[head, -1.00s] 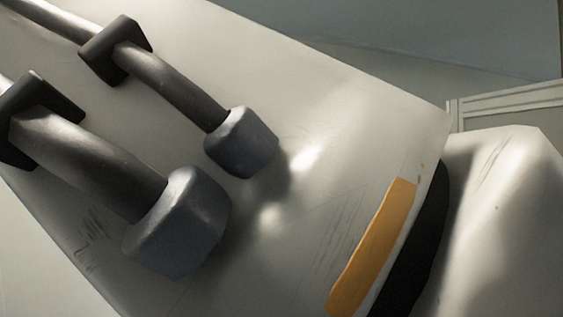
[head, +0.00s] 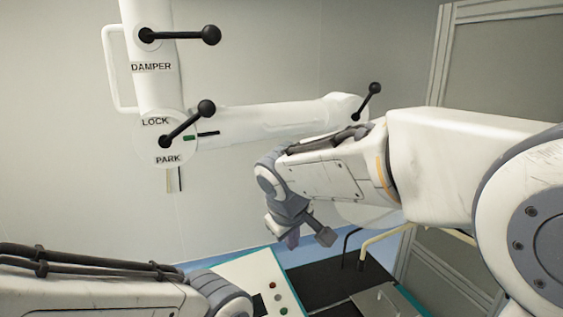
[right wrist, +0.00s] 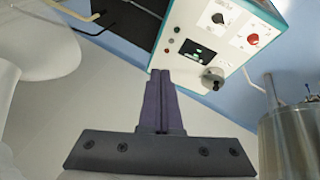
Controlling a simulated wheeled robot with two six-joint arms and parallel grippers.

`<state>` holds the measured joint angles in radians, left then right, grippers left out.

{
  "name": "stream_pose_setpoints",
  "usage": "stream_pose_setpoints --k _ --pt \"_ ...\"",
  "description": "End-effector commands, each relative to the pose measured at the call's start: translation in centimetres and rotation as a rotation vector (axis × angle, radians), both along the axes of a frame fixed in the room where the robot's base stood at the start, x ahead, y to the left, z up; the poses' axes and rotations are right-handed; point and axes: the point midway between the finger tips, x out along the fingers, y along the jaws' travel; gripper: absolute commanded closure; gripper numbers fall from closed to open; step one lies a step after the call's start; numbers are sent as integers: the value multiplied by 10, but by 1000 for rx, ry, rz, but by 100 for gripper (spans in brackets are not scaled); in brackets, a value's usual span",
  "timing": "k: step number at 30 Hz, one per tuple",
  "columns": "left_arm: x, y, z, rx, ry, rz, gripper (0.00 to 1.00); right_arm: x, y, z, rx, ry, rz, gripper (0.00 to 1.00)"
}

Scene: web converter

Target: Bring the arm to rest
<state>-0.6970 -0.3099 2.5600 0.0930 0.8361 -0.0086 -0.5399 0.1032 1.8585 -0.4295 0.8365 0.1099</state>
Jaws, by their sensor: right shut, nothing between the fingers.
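A white jointed arm (head: 265,118) hangs on a white upright post (head: 150,75) and reaches right, nearly level. A black ball lever (head: 190,120) at its joint, between the labels LOCK and PARK, points up and right. The lever by the label DAMPER (head: 180,35) points level to the right. A third ball lever (head: 367,100) stands up at the arm's far right end. My right gripper (head: 292,238) is below the white arm, apart from it. In the right wrist view its purple fingers (right wrist: 162,75) are together and empty. My left gripper is out of view.
A control panel (head: 255,280) with knobs and buttons stands low in the middle; in the right wrist view, the panel (right wrist: 235,45) is ahead of the fingers. A metal cylinder (right wrist: 290,140) stands at right there. A pale bent rail (head: 385,237) lies right of the panel.

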Motion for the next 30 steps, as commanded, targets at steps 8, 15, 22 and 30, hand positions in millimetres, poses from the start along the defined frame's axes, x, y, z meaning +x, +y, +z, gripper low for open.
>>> stream_pose_setpoints --k 8,15,22,30 --pt "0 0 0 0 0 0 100 -53 -99 -97 164 160 -284 100" --pt "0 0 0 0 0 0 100 -94 -139 -136 251 204 -462 100" --pt "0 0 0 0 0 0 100 -126 -161 -158 306 220 -596 100" --pt "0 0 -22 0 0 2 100 -144 -133 -174 301 262 -520 100"
